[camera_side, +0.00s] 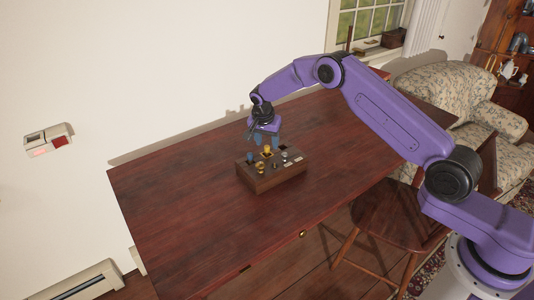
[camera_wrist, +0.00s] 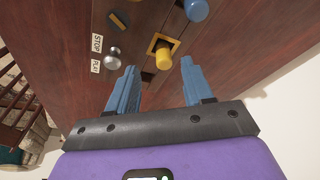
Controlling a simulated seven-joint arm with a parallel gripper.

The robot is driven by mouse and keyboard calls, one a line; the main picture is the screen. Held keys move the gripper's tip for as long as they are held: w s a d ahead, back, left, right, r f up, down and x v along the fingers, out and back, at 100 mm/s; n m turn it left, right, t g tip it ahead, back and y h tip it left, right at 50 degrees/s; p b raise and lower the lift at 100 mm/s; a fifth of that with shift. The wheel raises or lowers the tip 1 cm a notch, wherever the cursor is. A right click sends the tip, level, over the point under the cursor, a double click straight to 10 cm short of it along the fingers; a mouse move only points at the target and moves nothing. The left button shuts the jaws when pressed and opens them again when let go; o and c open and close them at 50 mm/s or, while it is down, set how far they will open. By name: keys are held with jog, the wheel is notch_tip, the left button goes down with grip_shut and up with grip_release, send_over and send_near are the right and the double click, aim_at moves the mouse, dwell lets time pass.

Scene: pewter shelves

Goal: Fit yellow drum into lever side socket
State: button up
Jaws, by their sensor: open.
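The yellow drum (camera_wrist: 164,60) stands at a yellow-framed square socket (camera_wrist: 153,42) in the wrist view; how deep it sits cannot be told. It also shows on top of the wooden box (camera_side: 272,181) in the side view (camera_side: 267,149). My gripper (camera_wrist: 158,66) is open, with its blue fingers on either side of the drum and a gap to each. In the side view my gripper (camera_side: 266,141) is just above the box. A silver ball-topped knob (camera_wrist: 112,58), possibly the lever, stands left of the drum beside the printed labels.
A blue round piece (camera_wrist: 196,10) stands beyond the drum. A dark slot with a blue and yellow piece (camera_wrist: 118,20) lies at upper left. A brass knob (camera_side: 261,168) stands on the box's front left. The table (camera_side: 180,205) around the box is clear.

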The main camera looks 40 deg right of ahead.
aim_at(267, 146)
jog(key=shift+w+x, duration=0.15)
jog(key=shift+x, duration=0.95)
jog(key=shift+w+x, duration=0.1)
jog(key=shift+x, duration=0.95)
jog(key=shift+c, duration=0.3)
grip_shut()
jog(key=shift+r, duration=0.1)
